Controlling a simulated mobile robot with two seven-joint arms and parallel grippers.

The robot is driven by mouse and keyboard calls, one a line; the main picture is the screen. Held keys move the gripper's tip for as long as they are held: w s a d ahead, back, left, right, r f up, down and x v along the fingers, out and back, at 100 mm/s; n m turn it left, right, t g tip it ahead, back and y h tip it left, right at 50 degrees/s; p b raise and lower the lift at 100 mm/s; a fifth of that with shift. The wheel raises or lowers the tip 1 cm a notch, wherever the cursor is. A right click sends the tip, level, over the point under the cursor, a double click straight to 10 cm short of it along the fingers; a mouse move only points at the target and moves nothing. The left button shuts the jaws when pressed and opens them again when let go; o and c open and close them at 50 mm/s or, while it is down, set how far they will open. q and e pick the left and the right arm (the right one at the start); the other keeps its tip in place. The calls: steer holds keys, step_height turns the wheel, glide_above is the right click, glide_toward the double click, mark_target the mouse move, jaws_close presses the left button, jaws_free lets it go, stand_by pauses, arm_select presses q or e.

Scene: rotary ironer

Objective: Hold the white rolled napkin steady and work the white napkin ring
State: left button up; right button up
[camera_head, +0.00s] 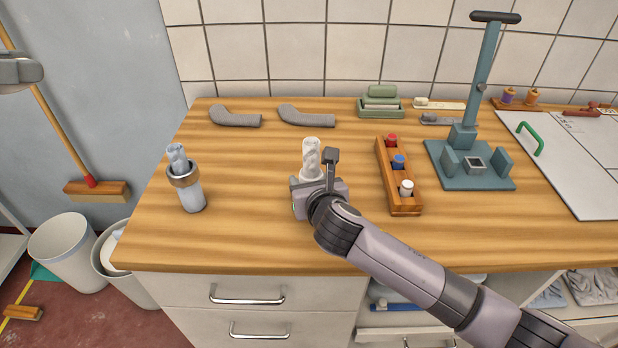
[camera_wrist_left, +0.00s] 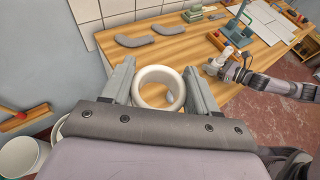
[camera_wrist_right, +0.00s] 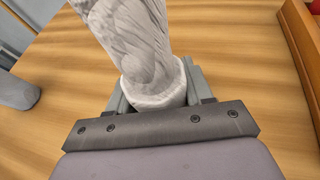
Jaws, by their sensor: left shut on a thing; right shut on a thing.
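The white rolled napkin (camera_head: 311,152) stands upright on the wooden table. My right gripper (camera_head: 318,188) is shut on its lower part; in the right wrist view the napkin (camera_wrist_right: 135,35) rises between the fingers (camera_wrist_right: 155,85). The white napkin ring (camera_wrist_left: 139,90) is between the fingers of my left gripper (camera_wrist_left: 160,70), which is shut on it. The ring is raised, apart from the white napkin, with its opening facing the camera. In the head view the ring is not seen, and only a grey piece at the upper left edge may be my left arm.
A bluish rolled napkin (camera_head: 190,195) with a metallic ring (camera_head: 184,174) stands near the table's left edge. A wooden rack (camera_head: 402,198) with coloured spools and a teal press (camera_head: 470,178) stand right of the white napkin. Two grey bent pieces (camera_head: 306,117) lie behind. The front left tabletop is clear.

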steer(key=shift+f, duration=0.15)
stand_by(0.3)
steer(key=o, duration=0.8)
steer(key=shift+r, duration=0.3)
steer(key=c, duration=0.5)
stand_by(1.0)
